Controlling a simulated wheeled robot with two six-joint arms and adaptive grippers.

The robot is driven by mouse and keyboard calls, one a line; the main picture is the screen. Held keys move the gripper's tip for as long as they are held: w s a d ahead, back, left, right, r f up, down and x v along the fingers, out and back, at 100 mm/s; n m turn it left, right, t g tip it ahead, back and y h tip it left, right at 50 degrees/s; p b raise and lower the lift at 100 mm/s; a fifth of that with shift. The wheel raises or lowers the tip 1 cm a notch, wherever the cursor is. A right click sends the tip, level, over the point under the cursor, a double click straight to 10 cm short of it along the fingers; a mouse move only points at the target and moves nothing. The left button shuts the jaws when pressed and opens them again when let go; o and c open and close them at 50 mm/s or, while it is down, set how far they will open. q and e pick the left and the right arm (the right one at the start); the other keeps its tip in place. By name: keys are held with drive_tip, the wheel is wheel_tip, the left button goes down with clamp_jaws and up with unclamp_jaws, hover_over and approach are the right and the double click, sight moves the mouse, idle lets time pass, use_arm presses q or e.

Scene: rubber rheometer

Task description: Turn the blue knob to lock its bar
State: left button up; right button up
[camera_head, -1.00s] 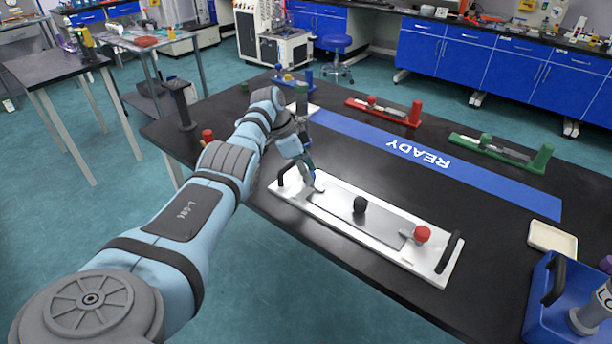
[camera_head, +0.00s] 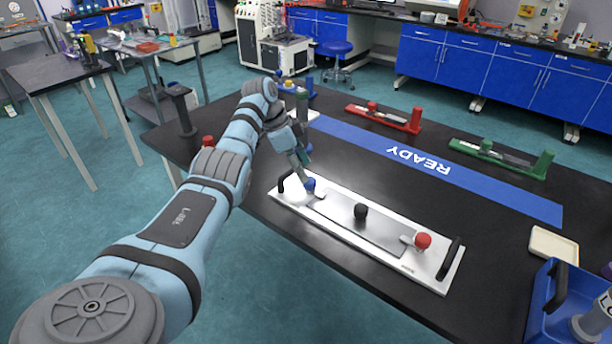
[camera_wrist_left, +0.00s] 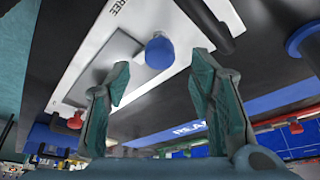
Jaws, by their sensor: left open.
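The blue knob (camera_head: 309,184) stands near the left end of a white panel (camera_head: 345,244) on the black table. Its small bar is too small for me to tell its angle. My left gripper (camera_head: 303,162) is just above and behind the knob in the head view, pointing down. In the left wrist view the open fingers (camera_wrist_left: 162,66) stand apart, with the blue knob (camera_wrist_left: 159,48) showing between and beyond their tips. I see no contact. The word FREE is printed on the panel near the knob. My right gripper is out of view.
The panel also carries a black knob (camera_head: 360,211), a red knob (camera_head: 422,240) and a black handle at each end. Behind it lie a blue READY strip (camera_head: 440,170), a red fixture (camera_head: 384,118) and a green fixture (camera_head: 500,158). A cream tray (camera_head: 553,245) sits at right.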

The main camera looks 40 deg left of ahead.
use_arm(q)
drive_tip(key=v, duration=0.7)
drive_tip(key=shift+r, duration=0.35)
drive_tip(key=shift+s+a, duration=0.1)
drive_tip(key=shift+s, duration=0.05)
